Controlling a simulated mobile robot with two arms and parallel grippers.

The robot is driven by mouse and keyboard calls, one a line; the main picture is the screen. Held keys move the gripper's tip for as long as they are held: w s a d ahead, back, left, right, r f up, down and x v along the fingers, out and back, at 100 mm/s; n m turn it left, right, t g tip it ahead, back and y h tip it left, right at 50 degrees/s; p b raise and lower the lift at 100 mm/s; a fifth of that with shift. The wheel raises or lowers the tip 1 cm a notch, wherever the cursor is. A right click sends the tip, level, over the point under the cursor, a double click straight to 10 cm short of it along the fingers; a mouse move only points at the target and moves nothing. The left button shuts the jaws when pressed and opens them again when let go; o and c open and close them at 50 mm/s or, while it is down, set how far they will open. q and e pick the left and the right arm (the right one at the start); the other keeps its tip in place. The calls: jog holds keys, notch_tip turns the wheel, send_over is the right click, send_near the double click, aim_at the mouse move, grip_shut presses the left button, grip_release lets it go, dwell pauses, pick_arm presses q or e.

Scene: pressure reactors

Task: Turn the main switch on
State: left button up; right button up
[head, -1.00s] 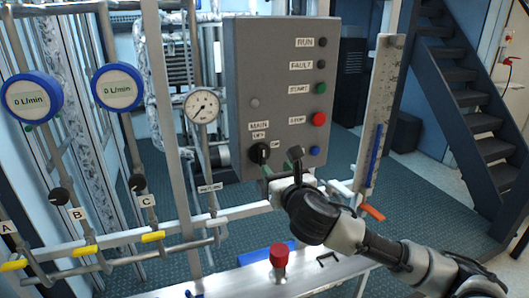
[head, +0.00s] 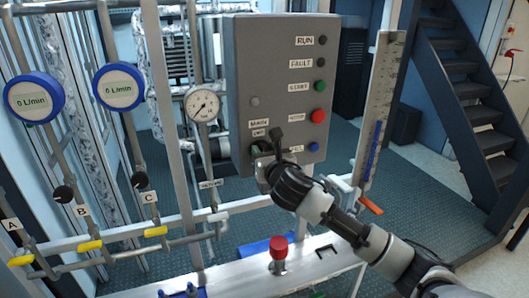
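The grey control panel (head: 272,75) stands upright in the middle of the head view. Its MAIN label (head: 259,124) is near the lower left, with a smaller label under it. The black main switch below these labels is mostly hidden by my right gripper (head: 266,147). The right gripper's fingers are at the switch, one on each side of that spot, with a dark finger standing up on the right. I cannot tell whether they touch the knob or are shut on it, nor the knob's angle. My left gripper is not in view.
Close by are the red stop button (head: 318,116), the green start button (head: 320,87) and a blue button (head: 314,147). A red knob (head: 279,247) stands on the bench (head: 230,273) below. A pressure gauge (head: 203,105) and a scaled tube (head: 382,110) flank the panel.

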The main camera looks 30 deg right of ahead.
grip_shut()
jog(key=m, duration=0.6)
jog(key=d+f+m+p, duration=0.1)
jog(key=m, duration=1)
jog(key=shift+s+d+f+m+p, duration=0.2)
jog(key=shift+m+p, duration=0.1)
jog(key=shift+m, duration=0.1)
dwell(0.6)
jog(key=shift+o, duration=1.2)
grip_release()
jog(key=shift+s, duration=0.1)
